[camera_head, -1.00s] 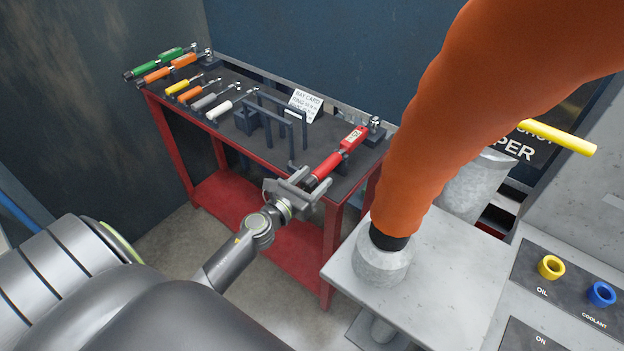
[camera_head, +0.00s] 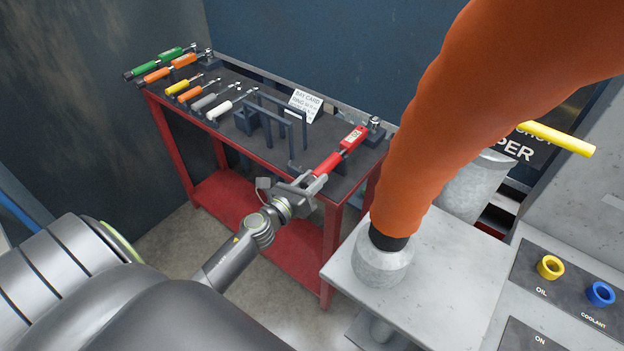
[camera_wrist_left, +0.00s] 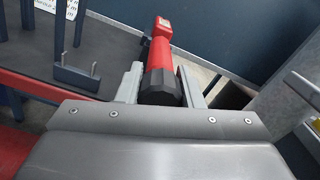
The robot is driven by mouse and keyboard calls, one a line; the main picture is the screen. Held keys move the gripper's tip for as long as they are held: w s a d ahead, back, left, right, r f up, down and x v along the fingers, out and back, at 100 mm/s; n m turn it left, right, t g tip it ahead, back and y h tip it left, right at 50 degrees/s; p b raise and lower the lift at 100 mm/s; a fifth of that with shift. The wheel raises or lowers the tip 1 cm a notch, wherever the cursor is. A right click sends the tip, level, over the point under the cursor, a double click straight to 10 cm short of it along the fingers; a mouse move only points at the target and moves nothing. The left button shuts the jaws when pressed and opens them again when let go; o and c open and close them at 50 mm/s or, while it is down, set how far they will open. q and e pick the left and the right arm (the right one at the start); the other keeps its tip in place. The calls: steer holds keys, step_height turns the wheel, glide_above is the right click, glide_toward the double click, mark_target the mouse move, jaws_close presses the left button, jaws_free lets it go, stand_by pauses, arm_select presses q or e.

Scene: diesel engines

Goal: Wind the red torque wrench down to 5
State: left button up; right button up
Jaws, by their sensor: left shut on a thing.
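The red torque wrench (camera_head: 341,148) lies at the right end of the tool table, its head toward the back and its handle toward me. In the left wrist view it points away from me, with a small display on its red body (camera_wrist_left: 160,45) and a dark grip end. My left gripper (camera_head: 312,182) is at the handle's near end, shut on the wrench's dark end, with one finger on each side (camera_wrist_left: 161,88). The scale reading is too small to tell. My right gripper is not in view.
The red-framed table (camera_head: 255,150) also holds green, orange, yellow, grey and white-handled tools at left, dark racks in the middle and a bay card (camera_head: 305,104). A thick orange hose (camera_head: 450,120) and a grey bench (camera_head: 440,270) stand close at right.

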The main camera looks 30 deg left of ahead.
arm_select(q)
steer(key=n, duration=0.6)
steer(key=shift+n+p, duration=0.3)
steer(key=shift+p, duration=0.05)
steer(key=n+p, duration=0.1)
steer(key=n, duration=0.5)
steer(key=n+p, duration=0.1)
steer(key=n, duration=0.3)
steer(key=shift+n, duration=0.4)
steer(key=shift+f+n+p, duration=0.15)
steer(key=shift+n+p, duration=0.7)
steer(key=shift+n, duration=0.75)
steer(key=o, duration=1)
steer(key=shift+c, duration=0.2)
steer(key=shift+s, duration=0.1)
